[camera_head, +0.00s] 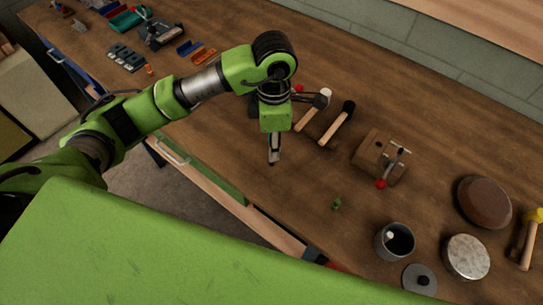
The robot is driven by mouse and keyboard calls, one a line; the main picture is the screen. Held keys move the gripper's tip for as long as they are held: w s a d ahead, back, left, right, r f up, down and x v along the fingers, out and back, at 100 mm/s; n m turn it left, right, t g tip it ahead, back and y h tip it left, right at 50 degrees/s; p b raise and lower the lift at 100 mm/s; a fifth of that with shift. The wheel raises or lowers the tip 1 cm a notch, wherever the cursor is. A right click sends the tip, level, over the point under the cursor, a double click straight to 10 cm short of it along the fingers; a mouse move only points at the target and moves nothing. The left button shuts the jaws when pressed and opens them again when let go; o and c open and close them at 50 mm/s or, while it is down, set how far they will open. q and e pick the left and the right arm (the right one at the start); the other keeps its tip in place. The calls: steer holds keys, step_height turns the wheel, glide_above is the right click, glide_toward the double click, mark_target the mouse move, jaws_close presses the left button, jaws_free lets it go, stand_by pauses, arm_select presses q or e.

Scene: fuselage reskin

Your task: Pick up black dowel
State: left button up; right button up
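I cannot clearly make out a black dowel in the head view. My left gripper (274,158) points down over the wooden workbench (240,185), near its front edge. Its fingers look narrow and close together from this angle. I cannot tell whether they are open or shut, or whether anything is between them. A small green object (336,203) lies on the bench to the right of the gripper. My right gripper is not in view.
Two mallets, one white-headed (325,96) and one black-headed (347,108), lie right of my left arm. A brown block with a red-knobbed lever (380,158), a grey cup (395,242), a lid (420,280) and round pads (484,202) stand further right. Tools fill the far left.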

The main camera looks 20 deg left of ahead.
arm_select(q)
steer(key=f, duration=0.1)
steer(key=f+p, duration=0.1)
steer(key=f, duration=0.1)
steer(key=f+p, duration=0.1)
steer(key=shift+s+a+f, duration=0.15)
steer(key=shift+s+f, duration=0.15)
steer(key=shift+f, duration=0.1)
steer(key=shift+w+f, duration=0.1)
steer(key=shift+f, duration=0.15)
jaws_close()
